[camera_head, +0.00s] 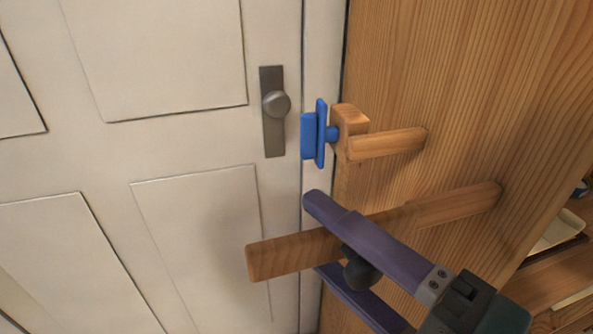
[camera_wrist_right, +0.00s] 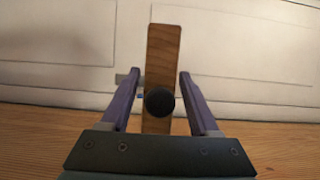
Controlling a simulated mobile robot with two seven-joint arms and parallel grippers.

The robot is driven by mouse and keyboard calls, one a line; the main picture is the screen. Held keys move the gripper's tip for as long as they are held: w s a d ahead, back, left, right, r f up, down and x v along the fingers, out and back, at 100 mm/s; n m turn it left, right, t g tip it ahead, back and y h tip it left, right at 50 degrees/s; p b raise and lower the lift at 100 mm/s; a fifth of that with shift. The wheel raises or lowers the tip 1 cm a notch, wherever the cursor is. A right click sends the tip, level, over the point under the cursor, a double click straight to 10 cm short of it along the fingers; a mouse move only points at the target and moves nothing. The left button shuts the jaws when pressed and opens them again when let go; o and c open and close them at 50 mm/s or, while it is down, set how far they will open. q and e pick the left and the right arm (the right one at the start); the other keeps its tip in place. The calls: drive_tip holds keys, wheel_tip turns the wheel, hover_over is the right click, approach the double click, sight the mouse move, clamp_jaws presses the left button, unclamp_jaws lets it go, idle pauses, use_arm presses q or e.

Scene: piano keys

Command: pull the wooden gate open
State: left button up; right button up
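A long wooden bar (camera_head: 285,255), which seems to be the wooden gate, reaches from the wooden panel (camera_head: 460,90) across the edge of the white door. A round black knob (camera_head: 360,273) stands out from its face; the knob also shows in the right wrist view (camera_wrist_right: 159,102). My right gripper (camera_head: 320,236) is open. Its two purple fingers lie on either side of the bar and knob, one above and one below in the head view. In the wrist view, gaps show between the fingers and the knob. My left gripper is not in view.
The white panelled door (camera_head: 190,160) has a grey metal knob (camera_head: 276,104) on a plate. Above the bar, a blue piece (camera_head: 319,134) sits on a wooden block with a short wooden peg (camera_head: 388,143). Shelves with items (camera_head: 560,232) show at the right edge.

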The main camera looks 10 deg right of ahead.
sight(371, 281)
drive_tip(key=shift+s, duration=0.1)
drive_tip(key=b+v, duration=0.1)
drive_tip(key=v, duration=0.8)
drive_tip(key=shift+s+d+f+b, duration=0.1)
drive_tip(key=shift+s+b, duration=0.05)
drive_tip(key=shift+b, duration=0.15)
drive_tip(key=shift+s+d, duration=0.1)
drive_tip(key=shift+s, duration=0.1)
